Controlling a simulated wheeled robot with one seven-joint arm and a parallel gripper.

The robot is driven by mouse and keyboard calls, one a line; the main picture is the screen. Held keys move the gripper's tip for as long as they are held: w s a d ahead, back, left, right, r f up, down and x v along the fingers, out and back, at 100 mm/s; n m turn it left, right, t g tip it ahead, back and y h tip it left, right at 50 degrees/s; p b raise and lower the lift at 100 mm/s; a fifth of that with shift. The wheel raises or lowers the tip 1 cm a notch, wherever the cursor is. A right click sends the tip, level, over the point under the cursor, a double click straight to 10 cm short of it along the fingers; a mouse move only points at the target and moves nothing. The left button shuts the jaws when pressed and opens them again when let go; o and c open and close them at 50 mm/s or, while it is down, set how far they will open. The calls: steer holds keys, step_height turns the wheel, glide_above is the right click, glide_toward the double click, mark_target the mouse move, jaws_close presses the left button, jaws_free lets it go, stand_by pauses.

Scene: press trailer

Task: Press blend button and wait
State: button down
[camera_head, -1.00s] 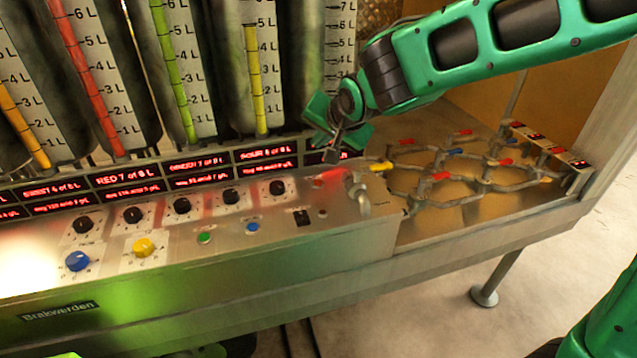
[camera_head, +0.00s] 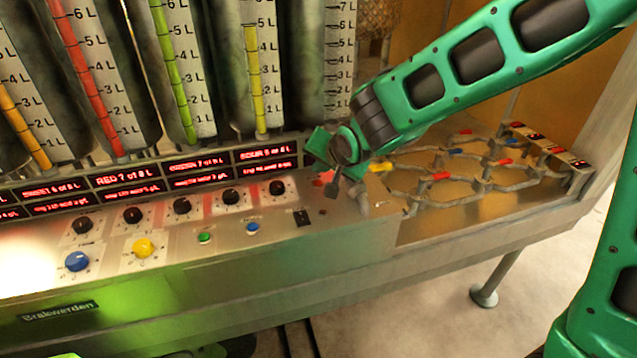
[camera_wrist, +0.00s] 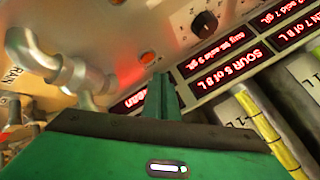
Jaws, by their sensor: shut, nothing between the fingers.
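My gripper (camera_head: 331,190) is shut and empty, pointing down just above the right end of the control panel (camera_head: 270,265). In the wrist view its green fingers (camera_wrist: 163,92) reach toward the panel, near a small round orange button (camera_wrist: 147,57), and look apart from it. In the head view a green button (camera_head: 204,238) and a blue button (camera_head: 252,228) lie on the panel to the left of my gripper. I cannot read which button is labelled blend.
A metal pipe (camera_wrist: 45,65) rises from the panel beside my gripper. Red displays (camera_head: 265,155) and tall gauges line the back. A pipe network (camera_head: 480,185) lies right.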

steer(key=shift+f, duration=0.65)
steer(key=shift+f, duration=0.1)
stand_by(1.6)
steer(key=shift+s+f, duration=0.1)
steer(key=shift+f, duration=0.2)
steer(key=shift+f, duration=0.35)
stand_by(0.7)
steer(key=shift+r, duration=0.8)
steer(key=shift+r, duration=2.5)
